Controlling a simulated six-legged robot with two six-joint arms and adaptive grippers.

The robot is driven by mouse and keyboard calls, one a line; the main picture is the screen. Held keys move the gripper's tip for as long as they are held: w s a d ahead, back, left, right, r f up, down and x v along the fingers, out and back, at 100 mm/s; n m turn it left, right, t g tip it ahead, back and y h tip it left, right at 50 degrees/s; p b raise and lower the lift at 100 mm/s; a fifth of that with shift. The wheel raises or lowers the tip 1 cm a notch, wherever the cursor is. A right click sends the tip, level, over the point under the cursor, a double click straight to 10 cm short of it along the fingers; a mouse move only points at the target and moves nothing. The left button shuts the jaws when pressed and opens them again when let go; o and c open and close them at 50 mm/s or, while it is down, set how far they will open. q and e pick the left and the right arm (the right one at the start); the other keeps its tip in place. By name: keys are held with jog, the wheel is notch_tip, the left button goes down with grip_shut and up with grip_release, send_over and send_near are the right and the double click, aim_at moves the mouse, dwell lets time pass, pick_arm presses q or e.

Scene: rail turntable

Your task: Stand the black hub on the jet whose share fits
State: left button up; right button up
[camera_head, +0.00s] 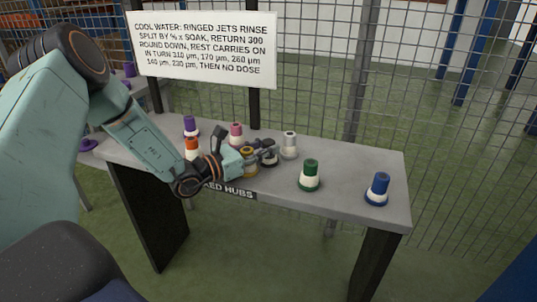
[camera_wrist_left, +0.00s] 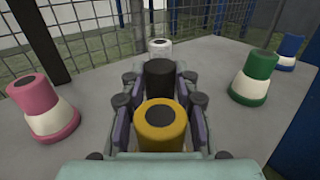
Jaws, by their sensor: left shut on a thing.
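The black hub (camera_wrist_left: 160,82) is between the fingertips of my left gripper (camera_wrist_left: 160,78), which is shut on it. It also shows in the head view (camera_head: 269,157), low over or on the table; which one I cannot tell. A yellow-topped piece (camera_wrist_left: 163,125) is between the fingers, nearer the palm, and also shows in the head view (camera_head: 250,166). Other capped pieces with pale bodies stand on the table: purple (camera_head: 190,127), orange (camera_head: 192,148), pink (camera_head: 236,135), grey-white (camera_head: 289,145), green (camera_head: 310,175) and blue (camera_head: 377,189). My right gripper is not in view.
A front label ending in "ED HUBS" (camera_head: 232,192) is partly hidden by my arm. The table between the green and blue pieces is clear.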

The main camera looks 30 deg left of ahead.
aim_at(264, 143)
pick_arm(q)
grip_shut()
jog(key=shift+w, duration=0.1)
notch_tip(264, 143, up, 10)
jog(key=p, duration=0.4)
jog(key=shift+p, duration=0.35)
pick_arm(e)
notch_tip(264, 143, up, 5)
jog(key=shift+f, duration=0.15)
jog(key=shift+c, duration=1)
pick_arm(q)
jog(key=s+d+f+m+g+h, duration=0.3)
jog(key=s+d+h, duration=0.1)
jog(key=s+d, duration=0.4)
jog(key=s+d+f+m+g+h, duration=0.3)
jog(key=s+d, duration=0.5)
jog(key=d, duration=0.3)
jog(key=shift+f+h, duration=0.4)
jog(key=shift+f, duration=0.25)
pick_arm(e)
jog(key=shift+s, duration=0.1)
